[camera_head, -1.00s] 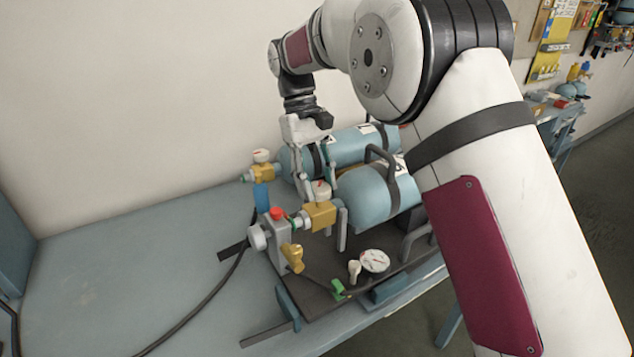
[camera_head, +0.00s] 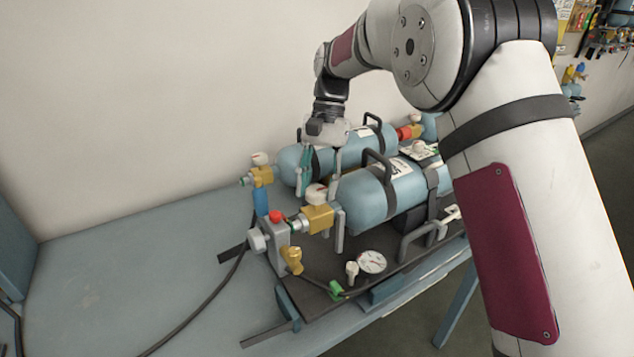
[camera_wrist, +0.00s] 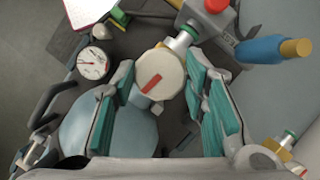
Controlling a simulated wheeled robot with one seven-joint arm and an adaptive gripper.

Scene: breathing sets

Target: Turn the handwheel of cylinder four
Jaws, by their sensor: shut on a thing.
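The white handwheel (camera_wrist: 159,76) with a red bar mark sits between the teal-padded fingers of my gripper (camera_wrist: 158,72) in the wrist view. My gripper (camera_head: 318,188) is shut on this handwheel, reaching down from above. In the head view the handwheel (camera_head: 316,194) tops the brass valve (camera_head: 318,217) at the left end of the front blue cylinder (camera_head: 366,204). The red bar runs diagonally in the wrist view. I cannot read the cylinder's number clearly.
A second blue cylinder (camera_head: 352,150) lies behind, with its own brass valve (camera_head: 262,176). A grey block with a red button (camera_head: 277,216), a gauge (camera_head: 371,262) and a black hose (camera_head: 215,295) are near. The table's left part (camera_head: 110,265) is clear.

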